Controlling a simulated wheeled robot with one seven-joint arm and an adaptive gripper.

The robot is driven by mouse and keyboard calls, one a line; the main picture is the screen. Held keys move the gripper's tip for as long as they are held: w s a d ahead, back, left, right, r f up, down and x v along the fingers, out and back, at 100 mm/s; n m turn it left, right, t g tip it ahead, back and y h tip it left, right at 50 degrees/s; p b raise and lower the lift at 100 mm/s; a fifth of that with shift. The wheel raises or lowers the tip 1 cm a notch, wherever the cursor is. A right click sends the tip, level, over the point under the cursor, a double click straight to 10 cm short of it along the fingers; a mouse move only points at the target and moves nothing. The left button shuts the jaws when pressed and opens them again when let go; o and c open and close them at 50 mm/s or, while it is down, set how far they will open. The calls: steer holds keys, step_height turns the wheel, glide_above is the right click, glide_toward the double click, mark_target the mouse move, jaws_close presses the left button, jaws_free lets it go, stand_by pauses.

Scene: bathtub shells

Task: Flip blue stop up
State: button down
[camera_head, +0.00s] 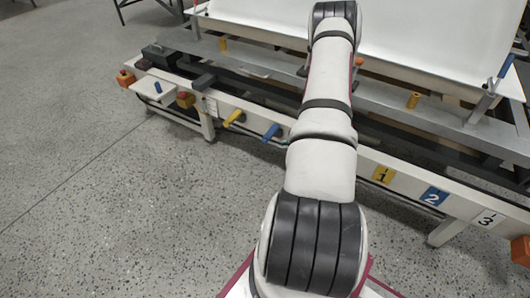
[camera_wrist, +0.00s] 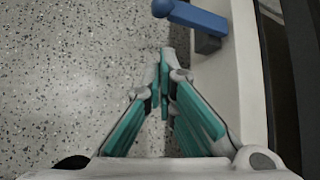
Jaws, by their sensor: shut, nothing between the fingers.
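In the wrist view, a blue stop (camera_wrist: 195,18) juts out from the white rail at the top. In the head view, a blue handle (camera_head: 271,132) sticks out from the front rail, tilted, left of my arm. My gripper is hidden there behind my arm.
The white front rail (camera_head: 400,182) carries a yellow handle (camera_head: 234,117) and number plates 1, 2 and 3. A large white tub shell (camera_head: 430,35) lies behind it. The floor (camera_head: 90,190) at left is clear.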

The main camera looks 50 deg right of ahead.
mark_target(270, 134)
steer(key=shift+s+d+f+m, duration=0.1)
steer(key=shift+s+f, duration=0.1)
steer(key=shift+f, duration=0.2)
steer(key=shift+s+f+m, duration=0.1)
steer(key=shift+s+f, duration=0.15)
steer(key=shift+f, duration=0.2)
steer(key=shift+s+d+f+m, duration=0.1)
steer(key=shift+s+f, duration=0.1)
steer(key=shift+f, duration=0.2)
steer(key=b+x, duration=0.4)
steer(key=x, duration=0.6)
steer(key=shift+w+a+r, duration=0.2)
steer(key=shift+w+r, duration=0.05)
steer(key=shift+r, duration=0.3)
steer(key=shift+w+a+r, duration=0.25)
steer(key=shift+r, duration=0.25)
steer(key=shift+w+a+r, duration=0.2)
steer(key=shift+w+r, duration=0.05)
steer(key=shift+r, duration=0.3)
steer(key=shift+r+g, duration=0.1)
steer(key=shift+g, duration=0.2)
steer(key=shift+r+p, duration=0.2)
steer(key=shift+p, duration=0.1)
